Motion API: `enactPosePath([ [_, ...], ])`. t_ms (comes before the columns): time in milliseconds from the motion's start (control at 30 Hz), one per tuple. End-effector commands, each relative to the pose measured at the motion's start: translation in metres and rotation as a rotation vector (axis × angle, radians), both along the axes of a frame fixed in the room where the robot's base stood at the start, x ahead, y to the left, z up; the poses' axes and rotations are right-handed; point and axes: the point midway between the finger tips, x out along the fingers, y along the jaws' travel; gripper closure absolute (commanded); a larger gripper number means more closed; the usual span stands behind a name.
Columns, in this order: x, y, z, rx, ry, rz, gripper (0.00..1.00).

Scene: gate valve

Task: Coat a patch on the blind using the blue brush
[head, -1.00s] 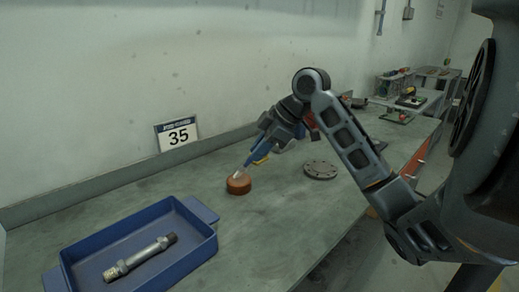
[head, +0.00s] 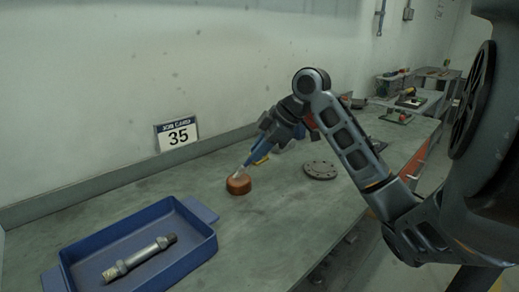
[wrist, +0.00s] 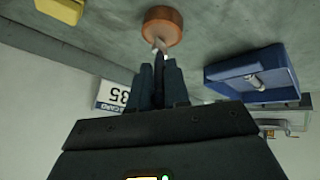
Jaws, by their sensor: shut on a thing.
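My gripper (head: 272,139) is shut on the blue brush (head: 259,151) above the bench. The brush slants down and left, and its pale tip is at the top of a round copper-brown pot (head: 239,185). I cannot tell whether the tip is inside the pot or just over it. In the wrist view the brush (wrist: 159,60) shows between the two fingers, its tip at the pot (wrist: 161,27). The blind looks to be the flat grey disc (head: 320,170) with bolt holes, lying on the bench to the right of the pot, apart from the gripper.
A blue tray (head: 205,247) with a metal stud (head: 140,258) in it stands at the front left. A "35" sign (head: 177,134) leans at the wall. A yellow block (wrist: 62,9) lies near the pot. The bench between pot and disc is clear.

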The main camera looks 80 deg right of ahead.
Motion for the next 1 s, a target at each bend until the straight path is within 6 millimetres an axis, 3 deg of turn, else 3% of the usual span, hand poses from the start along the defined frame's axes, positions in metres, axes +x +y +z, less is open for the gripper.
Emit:
enactPosePath([
  [167, 0.0, 0.0, -0.001, 0.004, 0.005, 0.0, 1.0],
  [1000, 0.0, 0.0, 0.062, 0.001, 0.002, 0.001, 1.0],
])
